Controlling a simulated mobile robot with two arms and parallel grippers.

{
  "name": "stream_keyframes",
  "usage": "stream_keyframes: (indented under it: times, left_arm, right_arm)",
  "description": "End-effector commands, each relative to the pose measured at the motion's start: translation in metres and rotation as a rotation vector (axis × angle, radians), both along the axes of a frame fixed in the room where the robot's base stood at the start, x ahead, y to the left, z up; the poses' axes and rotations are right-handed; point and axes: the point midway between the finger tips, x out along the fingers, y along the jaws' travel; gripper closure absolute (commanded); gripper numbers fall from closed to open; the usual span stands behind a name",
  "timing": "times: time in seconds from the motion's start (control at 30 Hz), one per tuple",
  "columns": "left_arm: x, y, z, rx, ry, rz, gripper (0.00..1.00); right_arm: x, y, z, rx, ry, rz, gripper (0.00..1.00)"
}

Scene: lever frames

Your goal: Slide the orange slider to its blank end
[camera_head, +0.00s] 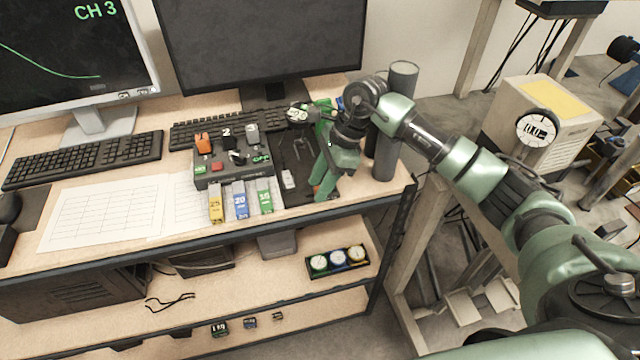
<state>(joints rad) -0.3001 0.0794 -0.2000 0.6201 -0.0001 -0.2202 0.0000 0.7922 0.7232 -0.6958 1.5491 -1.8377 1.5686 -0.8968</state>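An orange block-shaped handle (203,142) stands at the back left of a dark control box (232,176) on the desk. It is the clearest orange part that could be the slider; its track and blank end cannot be made out. My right gripper (324,180) points down over the right side of a dark panel (292,195), to the right of the control box and apart from the orange handle. A small reddish-orange part shows beside its fingers, mostly hidden. The fingers overlap, so their opening is unclear. My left gripper is not in view.
A black handle marked 2 (230,138) and a grey one (252,133) stand beside the orange one. Yellow (216,204), blue (240,201) and green (264,197) labelled blocks line the front. Keyboards and a monitor (262,40) are behind. A grey cylinder (388,145) stands right.

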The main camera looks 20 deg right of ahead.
Motion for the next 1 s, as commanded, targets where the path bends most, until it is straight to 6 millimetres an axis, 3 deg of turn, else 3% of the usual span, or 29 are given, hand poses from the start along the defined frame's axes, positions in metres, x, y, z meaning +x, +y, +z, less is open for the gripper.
stream_keyframes:
  times: [0.07,0.2,0.23,1.0]
  left_arm:
    - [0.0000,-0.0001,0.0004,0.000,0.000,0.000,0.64]
    - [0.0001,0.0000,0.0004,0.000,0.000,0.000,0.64]
    - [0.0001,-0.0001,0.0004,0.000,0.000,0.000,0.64]
    - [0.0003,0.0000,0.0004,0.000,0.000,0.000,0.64]
  right_arm:
    - [0.0000,-0.0001,0.0004,0.000,0.000,0.000,0.64]
    - [-0.0001,-0.0001,0.0005,0.000,0.000,0.000,0.97]
    - [-0.0001,-0.0001,0.0005,0.000,0.000,0.000,1.00]
    - [0.0000,-0.0001,0.0007,0.000,0.000,0.000,1.00]
